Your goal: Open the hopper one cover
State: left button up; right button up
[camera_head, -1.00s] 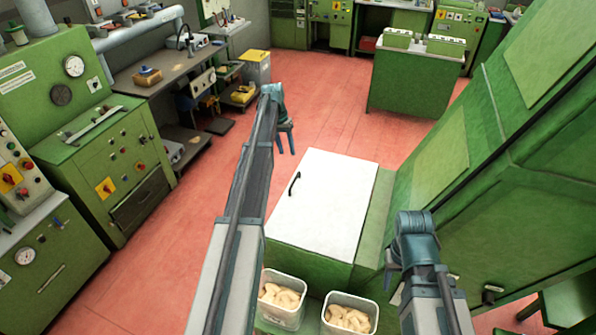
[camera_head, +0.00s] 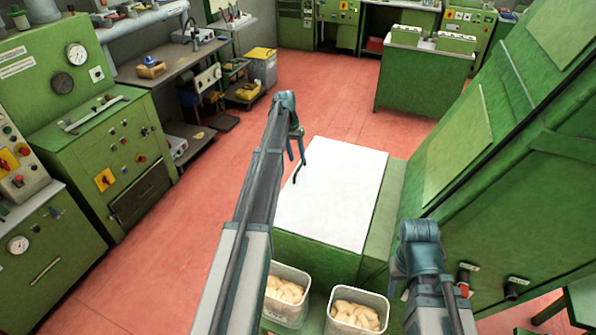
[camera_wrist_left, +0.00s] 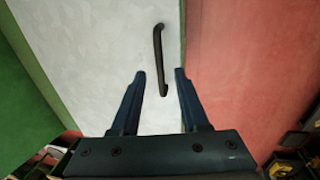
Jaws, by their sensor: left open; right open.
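The hopper cover (camera_head: 335,200) is a flat white lid lying closed on a green hopper body (camera_head: 310,252). Its black bar handle (camera_head: 299,168) is near the left edge in the head view, partly behind my gripper. My left gripper (camera_head: 296,146) is open and over the handle end of the lid. In the left wrist view the fingers of my left gripper (camera_wrist_left: 160,74) are apart. The lower end of the handle (camera_wrist_left: 159,50) shows between them, and I cannot tell the gap in depth. My right gripper (camera_head: 393,286) is open and empty, low at the right of the hopper.
Two white bins (camera_head: 283,312) (camera_head: 352,325) with pale pieces stand in front of the hopper. A tall green machine (camera_head: 500,150) rises close on the right. The red floor (camera_head: 190,215) is clear to the left, with a green control cabinet (camera_head: 120,165) beyond it.

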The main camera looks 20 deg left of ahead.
pick_arm(q)
jog(key=f+b, duration=0.2)
jog(key=f, duration=0.1)
jog(key=shift+d+f, duration=0.2)
jog(key=shift+d, duration=0.15)
pick_arm(e)
notch_tip(320, 180, down, 3)
jog(key=shift+f, duration=0.2)
pick_arm(q)
grip_shut()
jog(key=shift+r, duration=0.1)
pick_arm(e)
jog(key=shift+r, duration=0.1)
dwell(0.6)
